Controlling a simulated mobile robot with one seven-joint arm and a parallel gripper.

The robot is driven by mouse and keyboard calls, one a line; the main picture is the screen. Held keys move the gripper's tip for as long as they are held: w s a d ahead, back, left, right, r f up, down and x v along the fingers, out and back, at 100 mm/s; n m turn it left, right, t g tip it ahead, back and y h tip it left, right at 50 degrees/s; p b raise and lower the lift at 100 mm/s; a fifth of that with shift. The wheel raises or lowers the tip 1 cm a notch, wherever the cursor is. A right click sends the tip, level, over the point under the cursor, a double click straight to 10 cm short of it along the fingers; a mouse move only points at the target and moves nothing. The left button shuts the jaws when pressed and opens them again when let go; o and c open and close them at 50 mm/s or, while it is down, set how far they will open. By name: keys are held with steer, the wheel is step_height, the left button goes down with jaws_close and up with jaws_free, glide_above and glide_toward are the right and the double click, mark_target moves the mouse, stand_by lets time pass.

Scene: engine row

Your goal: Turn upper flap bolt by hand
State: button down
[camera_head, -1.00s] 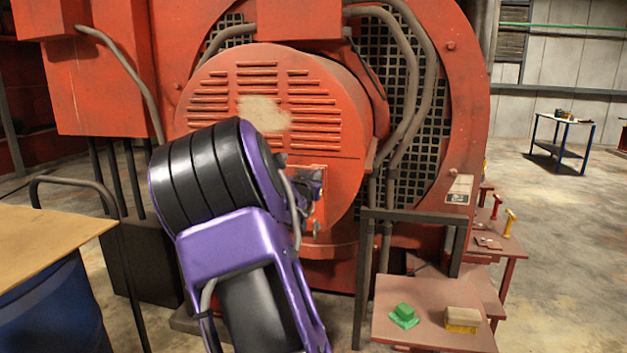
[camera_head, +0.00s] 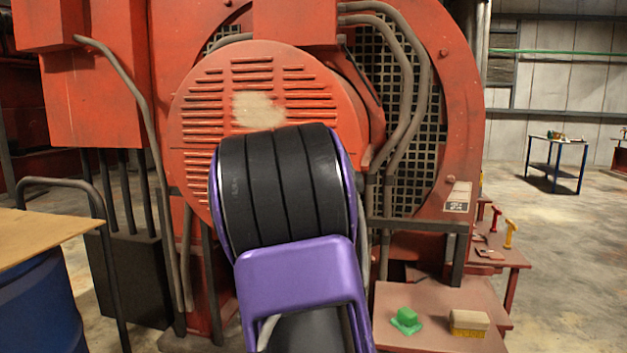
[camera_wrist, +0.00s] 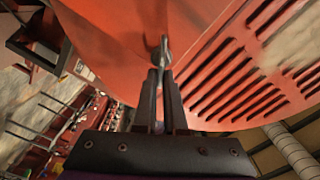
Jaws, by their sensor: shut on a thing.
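The upper flap bolt (camera_wrist: 163,48) is a small grey metal piece at the upper middle of the wrist view, against a red-orange surface. My gripper (camera_wrist: 159,74) has its two dark fingers close together at the bolt, shut on its near end. In the head view my purple and black arm covers the gripper, the bolt and the lower part of the round slotted cover (camera_head: 205,130). The slots of this cover (camera_wrist: 240,85) also show at the right in the wrist view. How far the bolt is turned cannot be told.
The big red machine (camera_head: 100,95) fills the middle, with grey hoses (camera_head: 410,100) at its right. A low table (camera_head: 440,300) holds a green block (camera_head: 407,320) and a brush-like block (camera_head: 468,322). A wooden-topped blue drum (camera_head: 45,305) stands at left. Open floor lies at right.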

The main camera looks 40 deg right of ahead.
steer(key=f+m, duration=0.1)
steer(key=m, duration=0.7)
steer(key=f+m, duration=0.1)
steer(key=m, duration=0.7)
steer(key=w+a+f+m, duration=0.1)
steer(key=m, duration=0.7)
steer(key=shift+m, duration=0.4)
steer(key=c, duration=1)
jaws_free()
steer(key=shift+a, duration=0.2)
